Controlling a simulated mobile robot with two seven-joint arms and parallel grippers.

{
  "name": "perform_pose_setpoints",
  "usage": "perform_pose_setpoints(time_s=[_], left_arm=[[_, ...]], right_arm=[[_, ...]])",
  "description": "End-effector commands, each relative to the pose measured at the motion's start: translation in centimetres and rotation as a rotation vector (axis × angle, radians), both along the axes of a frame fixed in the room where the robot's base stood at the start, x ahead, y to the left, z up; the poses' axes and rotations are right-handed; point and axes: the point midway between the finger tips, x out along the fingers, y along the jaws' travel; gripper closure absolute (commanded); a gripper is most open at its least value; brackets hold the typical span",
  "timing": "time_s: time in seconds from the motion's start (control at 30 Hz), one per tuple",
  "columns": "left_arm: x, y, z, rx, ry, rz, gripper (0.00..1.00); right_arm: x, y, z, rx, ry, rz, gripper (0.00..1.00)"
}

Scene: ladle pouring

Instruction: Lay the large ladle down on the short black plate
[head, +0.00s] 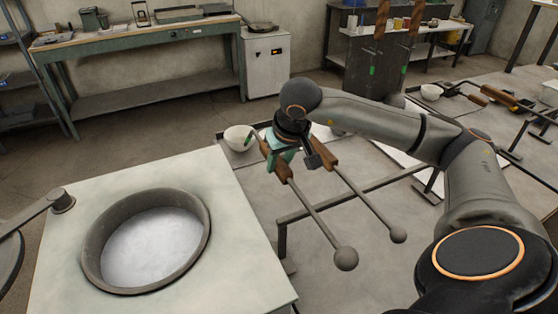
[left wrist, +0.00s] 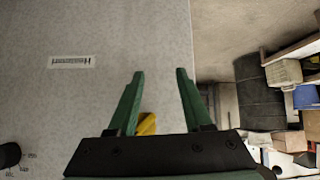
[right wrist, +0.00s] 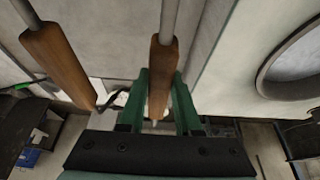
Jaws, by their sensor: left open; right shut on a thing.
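My right gripper (head: 276,158) is shut on the brown wooden handle (head: 284,173) of the ladle nearer the round pot. This ladle's ball-like end (head: 346,258) looks the larger of the two. In the right wrist view, the green fingers (right wrist: 160,85) are on either side of the handle (right wrist: 163,62). A second ladle lies beside it, with its own wooden handle (head: 323,154) and smaller end (head: 398,235). I cannot pick out the short black plate with certainty. My left gripper (left wrist: 159,73) is open and empty in the left wrist view, facing a pale grey surface.
A round pot (head: 203,248) with a bright surface is set in a pale block (head: 60,290) at left. A grey rail (head: 355,192) runs under the ladle shafts. A white bowl (head: 239,138) stands behind the gripper. More long-handled tools (head: 475,97) lie at right.

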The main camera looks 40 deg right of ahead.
Motion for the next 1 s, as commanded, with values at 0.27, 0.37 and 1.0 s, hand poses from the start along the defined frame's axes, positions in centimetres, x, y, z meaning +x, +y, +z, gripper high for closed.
perform_pose_setpoints(time_s=[0.27, 0.37, 1.0], left_arm=[[0.52, -0.43, 0.61, -0.007, -0.016, -0.007, 0.50], [0.52, -0.40, 0.60, -0.007, -0.016, -0.007, 0.50], [0.36, 0.04, -0.34, 0.002, -0.007, -0.002, 0.50]], right_arm=[[0.15, -0.06, 0.14, 0.000, -0.009, -0.001, 1.00], [0.15, -0.06, 0.14, 0.000, -0.009, -0.001, 1.00], [0.14, -0.05, -0.38, 0.000, -0.008, -0.001, 0.61]])
